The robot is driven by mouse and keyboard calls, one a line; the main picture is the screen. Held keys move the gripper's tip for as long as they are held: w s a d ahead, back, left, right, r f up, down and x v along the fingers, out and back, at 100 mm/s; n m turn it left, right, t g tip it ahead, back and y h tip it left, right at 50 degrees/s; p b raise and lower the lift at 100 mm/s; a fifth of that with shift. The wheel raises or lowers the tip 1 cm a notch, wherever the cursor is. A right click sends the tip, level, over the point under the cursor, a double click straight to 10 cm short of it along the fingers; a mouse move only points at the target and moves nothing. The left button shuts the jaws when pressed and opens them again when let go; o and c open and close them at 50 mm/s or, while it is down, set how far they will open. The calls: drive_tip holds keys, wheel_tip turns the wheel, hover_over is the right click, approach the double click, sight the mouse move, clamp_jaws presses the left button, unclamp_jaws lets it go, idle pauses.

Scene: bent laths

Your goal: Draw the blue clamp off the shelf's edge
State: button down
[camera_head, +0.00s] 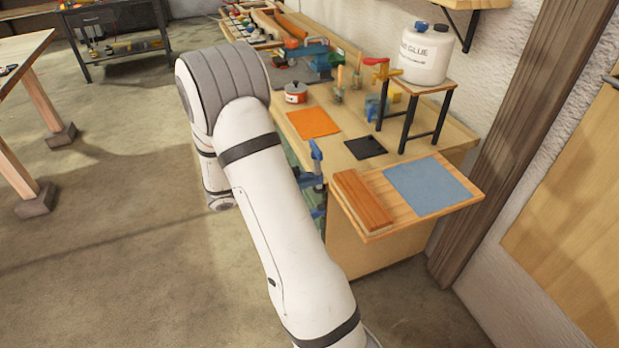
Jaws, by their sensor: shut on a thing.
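A blue clamp (316,153) stands upright at the left end of the shelf (377,226), a wooden board at the near end of the bench. Its lower part is partly covered by my arm, and I cannot tell whether it touches the shelf's edge. My arm runs up from the bottom and bends over at the top left. Its wrist part shows low behind the arm, left of the clamp. My gripper is hidden behind the arm.
The shelf bears a reddish-brown block (362,201) and a blue mat (426,187). The bench behind holds an orange mat (313,123), a black mat (366,147), a red pot (295,93) and a stand (436,89) with a white glue jug (425,54). Open floor lies left.

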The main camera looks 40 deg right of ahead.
drive_tip(key=shift+a, duration=0.15)
drive_tip(key=shift+w+a+r+p, duration=0.25)
drive_tip(key=shift+a+r+p, duration=0.5)
drive_tip(key=shift+a+r, duration=0.15)
drive_tip(key=shift+w+a+r+p, duration=0.25)
drive_tip(key=shift+a+r+p, duration=0.5)
drive_tip(key=shift+r, duration=0.25)
drive_tip(key=shift+a+r, duration=0.15)
drive_tip(key=shift+a, duration=0.15)
